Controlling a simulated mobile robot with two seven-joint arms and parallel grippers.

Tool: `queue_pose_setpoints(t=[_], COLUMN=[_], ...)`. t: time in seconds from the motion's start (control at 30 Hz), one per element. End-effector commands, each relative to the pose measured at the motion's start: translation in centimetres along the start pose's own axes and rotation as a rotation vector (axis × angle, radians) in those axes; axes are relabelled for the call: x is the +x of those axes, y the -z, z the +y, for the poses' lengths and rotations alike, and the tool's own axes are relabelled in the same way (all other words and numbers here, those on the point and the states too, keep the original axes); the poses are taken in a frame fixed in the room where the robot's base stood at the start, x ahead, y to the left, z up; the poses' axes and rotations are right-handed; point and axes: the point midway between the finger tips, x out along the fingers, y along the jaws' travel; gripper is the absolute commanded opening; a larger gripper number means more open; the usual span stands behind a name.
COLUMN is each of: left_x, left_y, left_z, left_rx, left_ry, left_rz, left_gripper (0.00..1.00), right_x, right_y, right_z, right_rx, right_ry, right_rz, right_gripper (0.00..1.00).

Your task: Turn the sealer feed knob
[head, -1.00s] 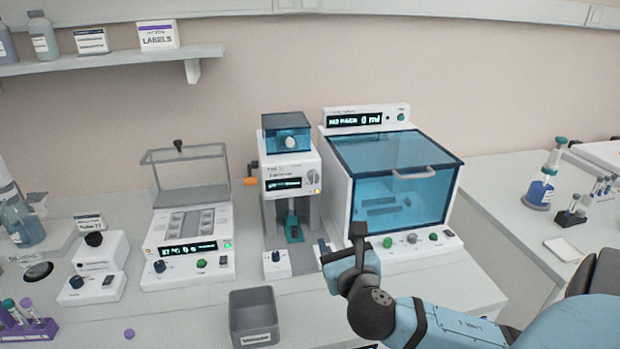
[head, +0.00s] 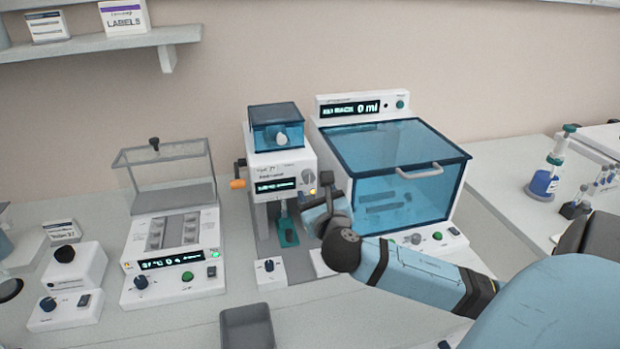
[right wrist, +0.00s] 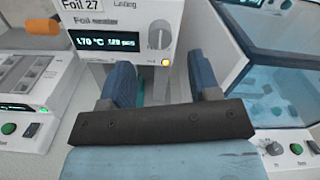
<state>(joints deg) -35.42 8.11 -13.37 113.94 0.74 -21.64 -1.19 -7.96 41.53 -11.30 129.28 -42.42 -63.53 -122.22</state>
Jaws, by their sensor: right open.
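The white foil sealer (head: 283,172) stands mid-bench with a blue clear box on top and a lit display. A grey round knob (head: 308,176) sits right of the display; it is large in the right wrist view (right wrist: 158,34), with an orange light below it. A dark blue knob (head: 268,265) is on the small white box at the sealer's foot. I cannot tell which is labelled feed. My right gripper (head: 315,204) is open and empty before the sealer. In the wrist view its blue fingers (right wrist: 160,76) are apart, below the grey knob and not touching it. My left gripper is not seen.
A blue-windowed cabinet (head: 395,178) stands close right of the sealer. An orange crank handle (head: 237,183) sticks out on the sealer's left. A white heater block (head: 172,262) is further left. A grey bin (head: 247,328) is at the front edge.

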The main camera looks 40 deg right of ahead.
Motion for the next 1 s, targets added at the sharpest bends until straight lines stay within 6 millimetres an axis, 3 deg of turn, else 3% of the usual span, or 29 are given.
queue_pose_setpoints(t=[0.1, 0.3, 0.7, 0.73, 0.93, 1.0], left_x=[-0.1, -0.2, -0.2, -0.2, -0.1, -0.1], left_y=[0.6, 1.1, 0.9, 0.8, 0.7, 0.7], left_z=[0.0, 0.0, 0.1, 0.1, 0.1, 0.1], left_rx=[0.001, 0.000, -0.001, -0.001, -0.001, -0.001], left_ry=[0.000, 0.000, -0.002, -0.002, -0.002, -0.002], left_rz=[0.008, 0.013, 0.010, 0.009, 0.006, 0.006], left_gripper=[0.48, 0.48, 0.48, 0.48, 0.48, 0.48], right_x=[2.5, 5.0, 5.9, 5.9, 5.9, 5.9], right_y=[-0.1, 0.0, 0.0, 0.0, 0.0, 0.0], right_z=[-0.1, 0.0, 0.0, 0.0, 0.0, 0.0], right_rx=[0.000, -0.001, 0.000, 0.000, 0.000, 0.000], right_ry=[0.003, 0.002, 0.000, 0.000, 0.000, 0.000], right_rz=[-0.001, 0.000, 0.001, 0.001, 0.001, 0.001], right_gripper=[0.56, 0.56, 0.56, 0.54, 0.08, 0.07])
